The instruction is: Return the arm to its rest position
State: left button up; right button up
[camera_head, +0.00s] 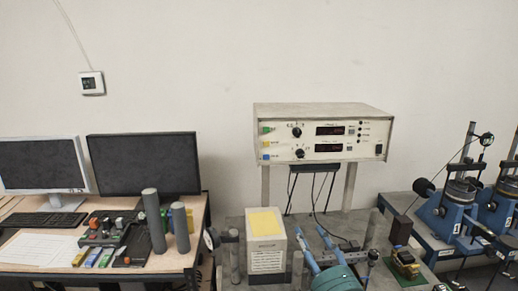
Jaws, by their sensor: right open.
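My right gripper (311,233) is at the bottom, right of the picture's middle. Its two light-blue fingers stand apart and point up and away from a teal round body. Nothing shows between them, so it is open and empty. The fingers appear just right of a cream box (265,262) with a yellow top. I cannot tell whether they touch anything. The rest of the right arm is cut off by the lower edge. My left gripper does not show.
A cream instrument (324,134) with two displays stands on posts behind. Blue lever frames (444,215) stand at the right. Several grey posts (297,270) rise near the gripper. Above the instrument is bare wall.

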jog(key=s+d+f+m+g+h, duration=0.35)
jog(key=s+f+m, duration=0.25)
jog(key=s+f, duration=0.3)
jog(key=s+d+f+m+g+h, duration=0.2)
jog(key=s+d+f+m+g, duration=0.3)
jog(key=s+f, duration=0.4)
jog(key=s+a+f+m+g+y, duration=0.1)
jog(key=s+f+m+g, duration=0.25)
jog(key=s, duration=0.65)
jog(key=s+f+m+g, duration=0.3)
jog(key=s+f, duration=0.1)
jog(key=s, duration=0.6)
notch_tip(320, 180, down, 32)
jog(key=s+g+b, duration=0.1)
jog(key=s+b, duration=0.1)
jog(key=b, duration=0.5)
jog(key=s+d+f+g+b, duration=0.1)
jog(key=s+f+b, duration=0.2)
jog(key=s+f, duration=0.6)
jog(key=s+d+f+b, duration=0.1)
jog(key=s+f+b, duration=0.3)
jog(key=s+f, duration=0.5)
notch_tip(320, 180, down, 7)
jog(key=shift+d+r+n+g, duration=0.2)
jog(key=shift+d+n+g, duration=0.1)
jog(key=shift+n+g, duration=0.1)
